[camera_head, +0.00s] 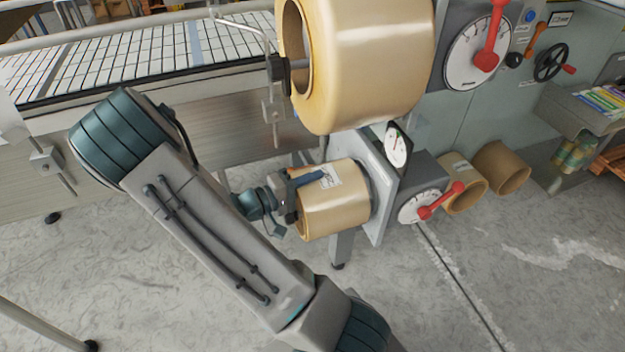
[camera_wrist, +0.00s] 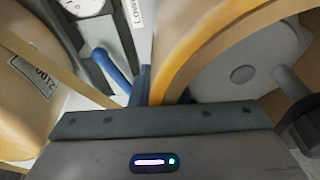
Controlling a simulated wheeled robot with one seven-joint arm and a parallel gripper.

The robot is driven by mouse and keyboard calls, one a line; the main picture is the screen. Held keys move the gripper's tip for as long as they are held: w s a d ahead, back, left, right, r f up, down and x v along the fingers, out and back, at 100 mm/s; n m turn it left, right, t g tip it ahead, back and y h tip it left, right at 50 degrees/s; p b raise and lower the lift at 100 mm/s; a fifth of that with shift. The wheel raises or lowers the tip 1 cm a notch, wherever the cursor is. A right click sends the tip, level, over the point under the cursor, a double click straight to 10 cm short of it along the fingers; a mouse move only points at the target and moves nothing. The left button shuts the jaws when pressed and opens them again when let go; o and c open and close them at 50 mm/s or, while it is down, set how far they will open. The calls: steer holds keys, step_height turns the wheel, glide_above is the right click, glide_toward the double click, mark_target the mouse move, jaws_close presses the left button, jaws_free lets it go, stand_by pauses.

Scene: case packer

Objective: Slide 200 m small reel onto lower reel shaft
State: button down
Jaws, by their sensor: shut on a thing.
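The small tan reel (camera_head: 335,212) lies with its axis level in front of the lower panel in the head view, its right end close to a grey round plate. Its rim (camera_wrist: 190,62) shows in the wrist view. My gripper (camera_head: 292,192) is shut on the upper wall of its near end, with a blue finger along the outside. The inner finger is hidden. In the wrist view, a grey rod that looks like the lower reel shaft (camera_wrist: 287,82) shows inside the reel opening, with a grey disc behind. Whether the reel touches the plate is unclear.
A large tan reel (camera_head: 375,60) sits on the upper shaft, right above. A lower dial with a red lever (camera_head: 440,201) is at the right. A conveyor (camera_head: 150,60) runs behind at left.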

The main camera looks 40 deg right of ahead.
steer(key=c, duration=1.3)
jaws_free()
steer(key=shift+a, duration=0.1)
steer(key=a, duration=0.4)
steer(key=w+a+b, duration=0.1)
steer(key=a, duration=0.4)
steer(key=a+b, duration=0.1)
steer(key=a, duration=0.3)
steer(key=shift+w+a, duration=0.25)
steer(key=shift+a, duration=0.05)
